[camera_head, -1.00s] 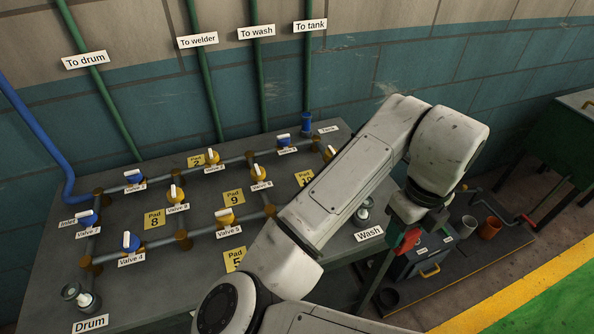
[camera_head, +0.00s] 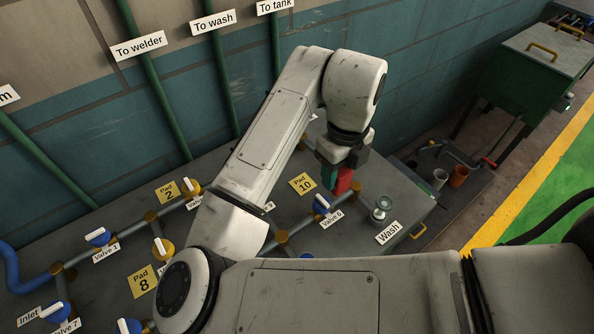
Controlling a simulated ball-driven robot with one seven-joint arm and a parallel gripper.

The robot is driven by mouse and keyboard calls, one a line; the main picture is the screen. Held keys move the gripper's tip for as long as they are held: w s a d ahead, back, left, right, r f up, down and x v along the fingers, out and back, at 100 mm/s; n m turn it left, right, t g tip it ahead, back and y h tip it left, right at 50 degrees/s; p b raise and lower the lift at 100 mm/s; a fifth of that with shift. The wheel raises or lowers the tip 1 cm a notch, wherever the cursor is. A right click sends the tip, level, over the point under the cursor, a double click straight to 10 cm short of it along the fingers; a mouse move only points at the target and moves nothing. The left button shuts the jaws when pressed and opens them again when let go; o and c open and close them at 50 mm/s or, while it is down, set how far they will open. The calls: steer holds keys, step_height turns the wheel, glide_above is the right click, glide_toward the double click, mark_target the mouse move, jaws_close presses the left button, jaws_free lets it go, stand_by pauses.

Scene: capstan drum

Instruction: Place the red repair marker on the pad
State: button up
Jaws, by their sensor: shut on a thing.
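My gripper (camera_head: 337,177) points down over the table near its back right part, shut on the red repair marker (camera_head: 344,181). The marker shows as a small red block below the dark gripper body, with a teal piece beside it on the left. Whether it touches the table is unclear. The yellow label Pad 10 (camera_head: 302,183) lies just left of the gripper. Pad 2 (camera_head: 167,191) and Pad 8 (camera_head: 142,281) lie further left. My forearm and the lower frame hide other parts of the table, so Pads 9 and 5 do not show.
A blue-handled valve (camera_head: 322,204) labelled Valve 6 stands just in front of the marker. A round metal fitting (camera_head: 382,206) stands by the Wash label (camera_head: 389,232) at the right. Pipes and other valves run across the table (camera_head: 215,283). A green cabinet (camera_head: 545,58) stands back right.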

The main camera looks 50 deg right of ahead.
steer(key=w+d+f, duration=0.1)
steer(key=w+f, duration=0.1)
steer(key=w, duration=0.1)
steer(key=w+d+f+p, duration=0.1)
steer(key=w+f, duration=0.2)
steer(key=w+d+f+p, duration=0.1)
steer(key=w+f, duration=0.1)
steer(key=w, duration=0.2)
steer(key=shift+f, duration=0.25)
steer(key=shift+w+d+f, duration=0.15)
steer(key=shift+w+f, duration=0.3)
steer(key=shift+f, duration=0.15)
steer(key=shift+f+p, duration=0.35)
steer(key=shift+f, duration=1.25)
steer(key=shift+f, duration=0.15)
steer(key=o, duration=1.1)
